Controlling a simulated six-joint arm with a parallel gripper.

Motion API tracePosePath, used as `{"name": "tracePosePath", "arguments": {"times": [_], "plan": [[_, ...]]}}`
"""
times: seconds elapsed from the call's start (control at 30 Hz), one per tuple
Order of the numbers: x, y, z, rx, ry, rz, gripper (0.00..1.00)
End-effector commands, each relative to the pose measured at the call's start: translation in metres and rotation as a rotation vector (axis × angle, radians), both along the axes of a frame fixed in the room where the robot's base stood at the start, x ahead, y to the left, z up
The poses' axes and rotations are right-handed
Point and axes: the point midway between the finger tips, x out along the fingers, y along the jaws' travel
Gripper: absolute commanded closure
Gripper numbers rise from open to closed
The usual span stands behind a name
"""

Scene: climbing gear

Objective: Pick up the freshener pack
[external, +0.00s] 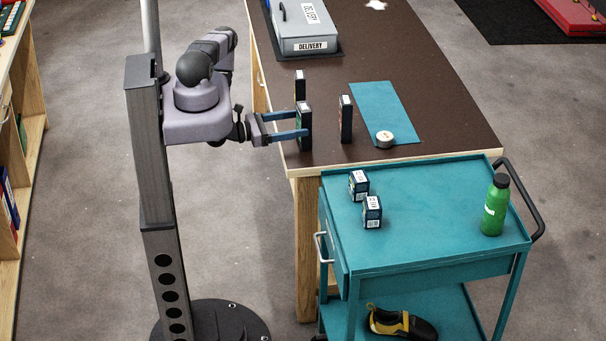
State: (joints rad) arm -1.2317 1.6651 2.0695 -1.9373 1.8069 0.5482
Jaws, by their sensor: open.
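Three slim dark upright packs stand on the brown table: one near the front left edge (304,128), one behind it (300,86), and one to the right (346,121). Their labels are too small to read, so I cannot tell which is the freshener pack. My gripper (302,124) is open, with its two blue fingers pointing right at the front left pack. The fingertips reach that pack, one higher and one lower in the picture. I cannot tell whether they touch it.
A teal mat (384,108) with a tape roll (385,140) lies right of the packs. A grey delivery box (304,24) stands at the back. The teal cart (430,245) in front holds two small boxes (358,185) (372,212) and a green bottle (495,208).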

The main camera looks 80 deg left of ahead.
Motion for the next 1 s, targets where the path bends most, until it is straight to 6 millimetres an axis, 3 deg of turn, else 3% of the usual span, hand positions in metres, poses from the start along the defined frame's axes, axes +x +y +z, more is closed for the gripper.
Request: {"name": "tracePosePath", "arguments": {"times": [0.4,0.43,0.6,0.63,1.0], "plan": [[0.0068,0.0005,-0.0001,0.000,-0.001,0.001,0.23],[0.0068,0.0005,-0.0001,0.000,-0.001,0.001,0.26],[0.0067,0.0005,-0.0001,0.001,-0.001,0.001,0.66],[0.0067,0.0005,0.0000,0.001,-0.001,0.001,0.70],[0.0067,0.0005,0.0036,0.001,-0.001,0.000,0.70]]}}
